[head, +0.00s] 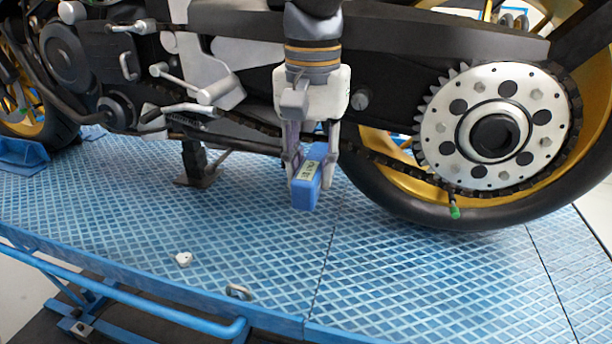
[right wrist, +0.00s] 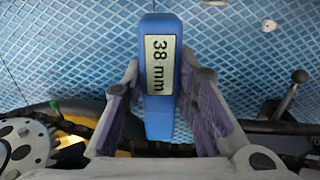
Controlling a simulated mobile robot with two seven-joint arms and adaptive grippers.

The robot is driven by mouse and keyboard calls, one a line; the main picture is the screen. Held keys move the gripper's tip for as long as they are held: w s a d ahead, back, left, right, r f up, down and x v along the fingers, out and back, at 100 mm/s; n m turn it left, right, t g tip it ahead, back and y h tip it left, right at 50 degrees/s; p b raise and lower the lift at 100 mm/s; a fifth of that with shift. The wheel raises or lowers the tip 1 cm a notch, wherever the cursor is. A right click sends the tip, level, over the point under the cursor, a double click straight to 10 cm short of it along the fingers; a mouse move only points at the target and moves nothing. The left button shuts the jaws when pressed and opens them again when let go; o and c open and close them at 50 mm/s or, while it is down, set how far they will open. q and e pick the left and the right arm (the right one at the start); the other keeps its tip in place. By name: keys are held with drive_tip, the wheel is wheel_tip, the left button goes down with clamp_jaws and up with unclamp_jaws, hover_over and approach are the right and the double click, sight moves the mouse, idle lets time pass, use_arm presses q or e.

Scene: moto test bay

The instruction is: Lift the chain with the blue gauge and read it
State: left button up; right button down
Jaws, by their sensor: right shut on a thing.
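The blue gauge (head: 309,178) is a small box with a light display on top. In the right wrist view the gauge (right wrist: 160,100) shows "38 mm" on its display. My right gripper (head: 312,180) is shut on the gauge, with one finger on each side, below the lower run of the chain. The dark chain (head: 385,160) runs from the rear sprocket forward behind the gripper. Whether the gauge touches the chain is hidden by the gripper. My left gripper is not in view.
The large silver sprocket (head: 497,125) and rear wheel stand at the right. A stand leg (head: 194,165) is left of the gripper. A white piece (head: 183,259) and a metal ring (head: 238,292) lie on the blue platform (head: 400,280), otherwise clear in front.

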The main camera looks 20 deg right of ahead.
sight(321, 146)
drive_tip(key=shift+w+d+f, duration=0.1)
drive_tip(key=shift+w+d, duration=0.3)
drive_tip(key=shift+w, duration=0.2)
drive_tip(key=shift+w+d+f, duration=0.1)
drive_tip(key=shift+w+d, duration=0.3)
drive_tip(key=shift+w, duration=0.15)
drive_tip(key=shift+w+d+r+b, duration=0.1)
drive_tip(key=shift+w+d+b, duration=0.15)
drive_tip(key=shift+w+d, duration=0.25)
drive_tip(key=shift+w+d+b, duration=0.25)
drive_tip(key=shift+w+d, duration=0.05)
drive_tip(key=shift+w, duration=0.4)
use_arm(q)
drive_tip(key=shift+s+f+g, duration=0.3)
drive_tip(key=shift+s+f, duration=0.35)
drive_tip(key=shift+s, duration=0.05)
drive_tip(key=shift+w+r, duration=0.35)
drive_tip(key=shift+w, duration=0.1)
use_arm(e)
drive_tip(key=shift+w+d+r, duration=0.1)
drive_tip(key=shift+r, duration=2.2)
use_arm(q)
drive_tip(key=shift+p, duration=0.3)
use_arm(e)
drive_tip(key=shift+f, duration=0.95)
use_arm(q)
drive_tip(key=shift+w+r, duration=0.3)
use_arm(e)
drive_tip(key=shift+f, duration=1.15)
